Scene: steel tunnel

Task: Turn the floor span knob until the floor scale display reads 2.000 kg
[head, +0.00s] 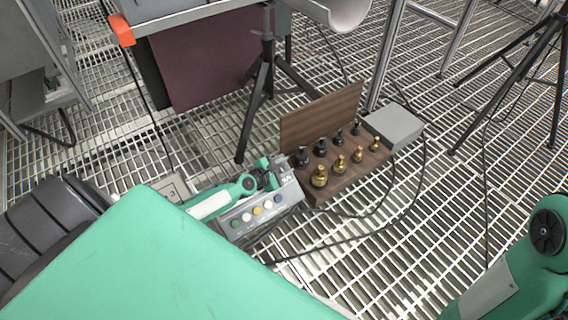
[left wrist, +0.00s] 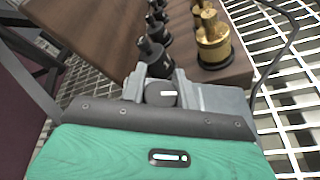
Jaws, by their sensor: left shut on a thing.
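The floor span knob (left wrist: 161,93) is a dark round knob with a white mark, seen between the grey fingers of my left gripper (left wrist: 160,88) in the left wrist view. The gripper is shut on it. In the head view my left gripper (head: 268,175) is over the back of a grey box (head: 262,212), and the knob is hidden there. The box has a row of coloured buttons along its front. My right gripper is out of view; only part of my right arm shows.
A wooden rack (head: 318,194) with brass weights (head: 320,176) and black weights (head: 302,156) stands right beside the box. A grey box (head: 393,126) is behind it, with cables across the grating. Tripod legs (head: 262,90) stand behind. The grating at right is mostly open.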

